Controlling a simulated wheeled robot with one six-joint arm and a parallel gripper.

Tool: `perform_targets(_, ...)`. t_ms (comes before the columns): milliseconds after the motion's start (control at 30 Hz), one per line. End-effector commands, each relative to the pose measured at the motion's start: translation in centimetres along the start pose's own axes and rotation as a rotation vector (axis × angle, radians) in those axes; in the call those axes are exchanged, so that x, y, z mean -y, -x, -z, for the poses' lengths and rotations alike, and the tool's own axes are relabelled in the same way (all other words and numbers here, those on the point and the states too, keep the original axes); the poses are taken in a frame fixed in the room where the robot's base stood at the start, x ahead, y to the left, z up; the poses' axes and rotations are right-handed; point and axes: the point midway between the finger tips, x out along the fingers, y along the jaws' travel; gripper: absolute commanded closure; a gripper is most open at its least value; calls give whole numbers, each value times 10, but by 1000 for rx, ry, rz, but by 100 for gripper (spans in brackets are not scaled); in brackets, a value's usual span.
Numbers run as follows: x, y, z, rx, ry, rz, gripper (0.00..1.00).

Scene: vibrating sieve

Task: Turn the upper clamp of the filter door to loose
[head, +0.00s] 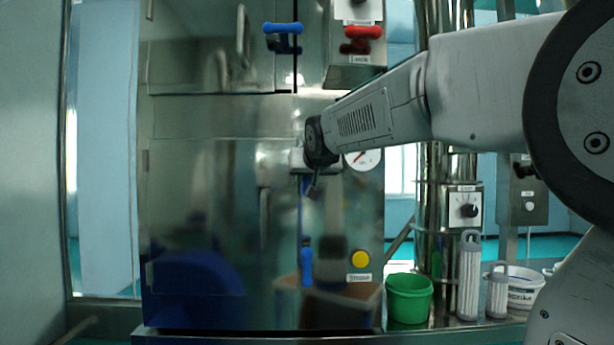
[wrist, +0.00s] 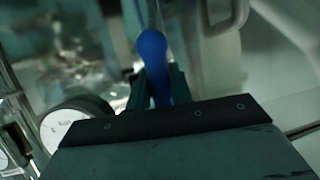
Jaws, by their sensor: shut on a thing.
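The upper clamp's blue handle (wrist: 152,50) stands between my two jaw fingers in the wrist view. My gripper (head: 311,187) is shut on this handle at the right edge of the large lower steel door (head: 200,200). In the head view the arm's end hides most of the clamp. A second blue clamp handle (head: 307,255) hangs straight down lower on the same edge, apart from my gripper. How far the upper clamp is turned cannot be told.
A round gauge (head: 365,160) sits close to the right of my gripper. A blue handle (head: 283,28) and a red handle (head: 363,32) are above. A yellow button (head: 360,259), a green bucket (head: 409,299) and white filter cylinders (head: 469,275) are at lower right.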

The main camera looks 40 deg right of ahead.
Motion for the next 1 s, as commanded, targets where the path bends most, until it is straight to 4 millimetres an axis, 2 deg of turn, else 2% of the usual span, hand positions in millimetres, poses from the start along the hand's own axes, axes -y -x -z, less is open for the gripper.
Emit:
perform_targets(67, 1, 0, 1, -4, -1, 3, 100)
perform_targets(100, 1, 0, 2, -4, -1, 3, 67)
perform_targets(133, 1, 0, 1, -4, -1, 2, 59)
perform_targets(467, -1, 2, 1, -2, -1, 0, 58)
perform_targets(567, -1, 13, 2, -4, -1, 0, 58)
perform_targets(833, 1, 59, 2, -5, 0, 2, 58)
perform_targets(1000, 1, 75, 1, -4, 0, 2, 58)
